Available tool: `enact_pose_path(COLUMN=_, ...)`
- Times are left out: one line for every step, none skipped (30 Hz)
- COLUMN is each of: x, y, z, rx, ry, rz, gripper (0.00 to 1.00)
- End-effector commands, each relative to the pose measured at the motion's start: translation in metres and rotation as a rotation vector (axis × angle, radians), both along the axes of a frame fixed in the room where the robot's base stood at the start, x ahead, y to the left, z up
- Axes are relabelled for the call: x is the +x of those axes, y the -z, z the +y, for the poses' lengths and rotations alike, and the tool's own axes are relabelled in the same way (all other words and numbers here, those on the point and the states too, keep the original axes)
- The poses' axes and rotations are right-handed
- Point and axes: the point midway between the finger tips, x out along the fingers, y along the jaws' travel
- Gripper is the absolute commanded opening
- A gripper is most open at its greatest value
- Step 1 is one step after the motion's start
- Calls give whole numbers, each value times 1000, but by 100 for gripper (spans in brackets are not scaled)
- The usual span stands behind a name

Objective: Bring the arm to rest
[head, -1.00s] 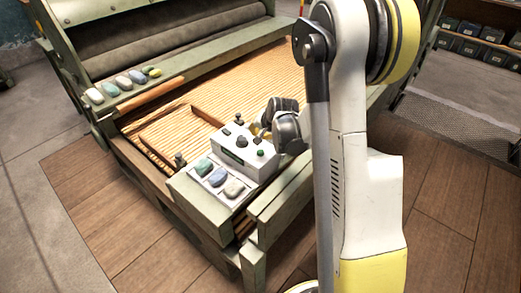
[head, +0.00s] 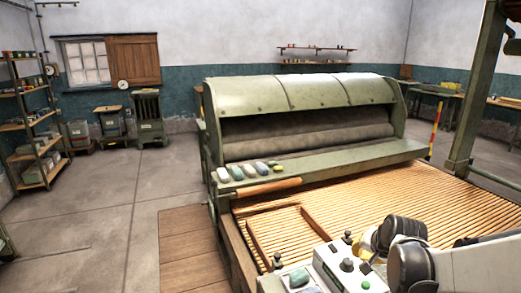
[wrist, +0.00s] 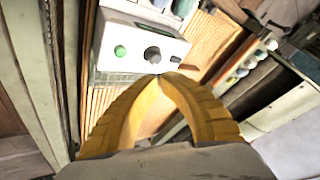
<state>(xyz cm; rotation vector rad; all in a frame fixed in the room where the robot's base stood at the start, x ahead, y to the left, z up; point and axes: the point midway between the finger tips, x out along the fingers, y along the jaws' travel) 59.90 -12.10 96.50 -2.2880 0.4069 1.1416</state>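My gripper (wrist: 159,80) shows in the wrist view as two yellow ribbed fingers that curve in until their tips meet. It is shut, and I see nothing between the tips. In the wrist view the tips overlap the lower edge of a white control box (wrist: 118,35) with a green button and a dark knob; I cannot tell whether they touch it. In the head view my arm (head: 480,265) comes in from the lower right. The gripper is partly hidden behind the dark wrist joints, beside the control box (head: 336,268).
The box stands at the front corner of a slatted wooden bed (head: 400,185) before a green roller machine (head: 300,95). Several smooth stones (head: 236,172) lie on the machine's ledge. A greenish stone (head: 299,277) lies in front of the box. Floor at left is clear; shelves (head: 38,140) stand beyond.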

Motion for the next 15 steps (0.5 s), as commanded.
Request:
enact_pose_path(x=-17, y=-18, z=15, rx=-25, ry=-40, rz=3, gripper=0)
enact_pose_path(x=-26, y=-27, z=23, rx=-40, ry=-65, rz=6, gripper=0)
enact_pose_path(x=-39, y=-39, z=33, rx=-61, ry=-96, rz=8, gripper=0)
enact_pose_path(x=-49, y=-46, z=40, rx=-77, ry=-121, rz=10, gripper=0)
enact_pose_path(x=-60, y=-54, z=47, rx=-94, ry=-145, rz=12, gripper=0)
enact_pose_path(x=-75, y=-62, z=57, rx=-115, ry=-177, rz=13, gripper=0)
enact_pose_path(x=-86, y=-68, z=63, rx=-131, ry=-203, rz=15, gripper=0)
enact_pose_path(x=-97, y=-73, z=69, rx=-147, ry=-225, rz=16, gripper=0)
enact_pose_path(x=-112, y=-79, z=77, rx=-170, ry=-258, rz=18, gripper=0)
enact_pose_path(x=-124, y=-83, z=83, rx=-185, ry=-282, rz=19, gripper=0)
enact_pose_path(x=-136, y=-86, z=88, rx=-202, ry=-307, rz=20, gripper=0)
enact_pose_path(x=-151, y=-88, z=94, rx=-223, ry=-338, rz=21, gripper=0)
enact_pose_path(x=-162, y=-90, z=98, rx=-239, ry=-361, rz=22, gripper=0)
enact_pose_path(x=-172, y=-91, z=103, rx=-252, ry=-383, rz=22, gripper=0)
enact_pose_path(x=-185, y=-91, z=107, rx=-272, ry=-411, rz=22, gripper=0)
